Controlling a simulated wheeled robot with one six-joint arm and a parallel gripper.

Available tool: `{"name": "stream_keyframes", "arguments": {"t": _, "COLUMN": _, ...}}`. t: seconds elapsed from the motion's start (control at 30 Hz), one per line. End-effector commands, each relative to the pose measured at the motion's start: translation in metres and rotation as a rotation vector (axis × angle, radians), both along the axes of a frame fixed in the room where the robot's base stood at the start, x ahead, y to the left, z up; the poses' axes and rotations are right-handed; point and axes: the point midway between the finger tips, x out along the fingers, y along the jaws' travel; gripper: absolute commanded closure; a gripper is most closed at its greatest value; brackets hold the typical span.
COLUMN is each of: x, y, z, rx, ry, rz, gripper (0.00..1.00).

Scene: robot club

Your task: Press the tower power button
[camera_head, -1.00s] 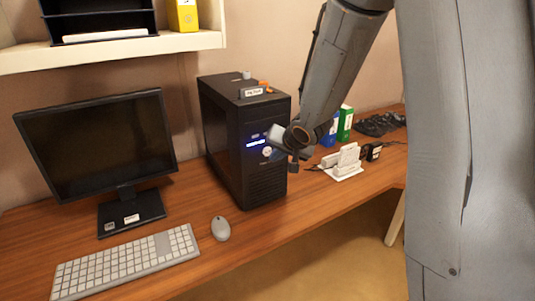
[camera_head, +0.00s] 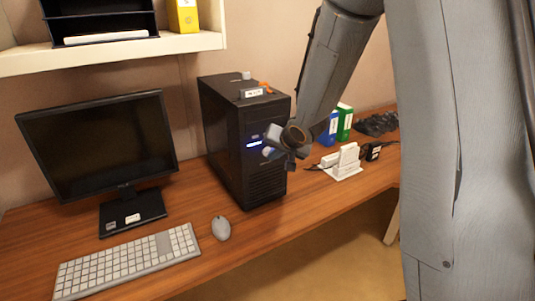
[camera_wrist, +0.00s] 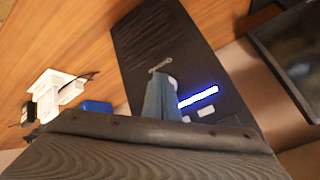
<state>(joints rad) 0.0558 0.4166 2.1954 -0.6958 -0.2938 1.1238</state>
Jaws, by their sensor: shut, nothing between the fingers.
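The black computer tower (camera_head: 225,140) stands upright on the desk, and its front panel also shows in the wrist view (camera_wrist: 165,40). A bright blue-white light strip (camera_wrist: 198,97) glows on that panel. A pale round power button (camera_wrist: 173,82) shows beside the strip, partly hidden behind my finger. My gripper (camera_wrist: 162,98) is shut and empty, with its blue-grey fingers pointing at the panel next to the button. In the head view my gripper (camera_head: 272,147) is right in front of the tower's upper front. I cannot tell whether the fingertips touch the button.
A monitor (camera_head: 98,140), keyboard (camera_head: 125,262) and mouse (camera_head: 221,228) lie left of and before the tower. A white charger stand (camera_head: 342,162), blue and green binders (camera_head: 344,122) and dark items are to the right. A shelf (camera_head: 120,52) hangs above the monitor.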

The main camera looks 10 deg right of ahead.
Motion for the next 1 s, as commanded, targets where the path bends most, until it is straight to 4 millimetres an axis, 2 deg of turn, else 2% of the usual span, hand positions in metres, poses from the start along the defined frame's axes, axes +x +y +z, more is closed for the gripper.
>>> {"name": "stream_keyframes", "arguments": {"t": 0.7, "x": 0.0076, "y": 0.0025, "z": 0.0001, "rx": 0.000, "ry": 0.000, "rz": 0.000, "gripper": 1.00}}
{"name": "stream_keyframes", "arguments": {"t": 1.0, "x": 0.0033, "y": 0.0009, "z": 0.0001, "rx": 0.001, "ry": 0.001, "rz": -0.002, "gripper": 1.00}}
